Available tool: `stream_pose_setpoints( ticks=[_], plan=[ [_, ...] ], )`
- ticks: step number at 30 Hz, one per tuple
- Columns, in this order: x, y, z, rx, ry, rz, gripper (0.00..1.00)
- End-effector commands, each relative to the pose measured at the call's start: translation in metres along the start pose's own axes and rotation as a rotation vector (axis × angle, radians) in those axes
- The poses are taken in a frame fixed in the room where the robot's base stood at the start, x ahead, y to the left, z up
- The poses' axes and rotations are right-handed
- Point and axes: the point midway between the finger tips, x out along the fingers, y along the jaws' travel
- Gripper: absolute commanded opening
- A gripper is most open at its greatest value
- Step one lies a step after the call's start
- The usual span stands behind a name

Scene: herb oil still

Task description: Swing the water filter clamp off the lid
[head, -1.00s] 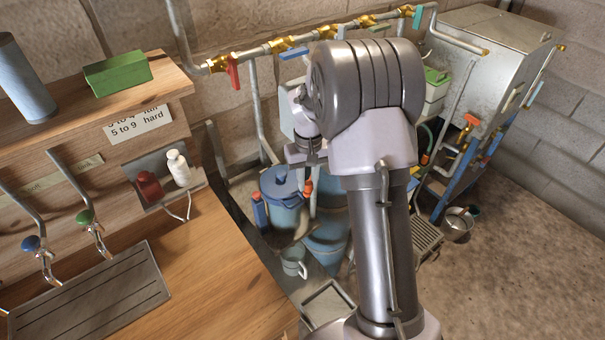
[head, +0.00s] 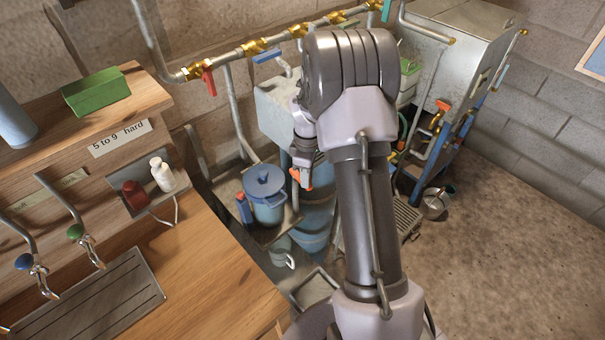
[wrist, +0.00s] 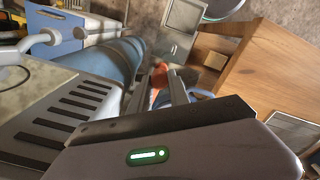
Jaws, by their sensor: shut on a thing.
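The water filter is a blue pot (head: 266,207) with a blue lid (head: 264,180), standing on a shelf below the wall pipe. The lid looks seated. An orange-tipped clamp (head: 241,203) stands at the pot's left side. My gripper (head: 303,165) is to the right of the pot, shut on an orange clamp handle (head: 321,176), which looks turned outward from the lid. In the wrist view the orange-red handle (wrist: 159,73) shows at my fingers (wrist: 168,85). The exact grip and the clamp's hinge are hidden.
A wall pipe with brass valves (head: 254,47) runs above. A wooden counter (head: 190,265) with taps is at left. A metal tank (head: 468,45) is at right. Open floor (head: 500,230) lies at right.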

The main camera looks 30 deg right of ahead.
Motion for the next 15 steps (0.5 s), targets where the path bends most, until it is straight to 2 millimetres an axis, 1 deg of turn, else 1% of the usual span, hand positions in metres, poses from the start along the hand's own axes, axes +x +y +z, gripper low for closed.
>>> stream_pose_setpoints(
  ticks=[7,15],
  plan=[
    [-0.0015,0.0064,0.0039,-0.115,0.001,0.001,0.0],
    [-0.0006,0.0093,0.0052,-0.169,0.001,0.002,0.0]
  ],
)
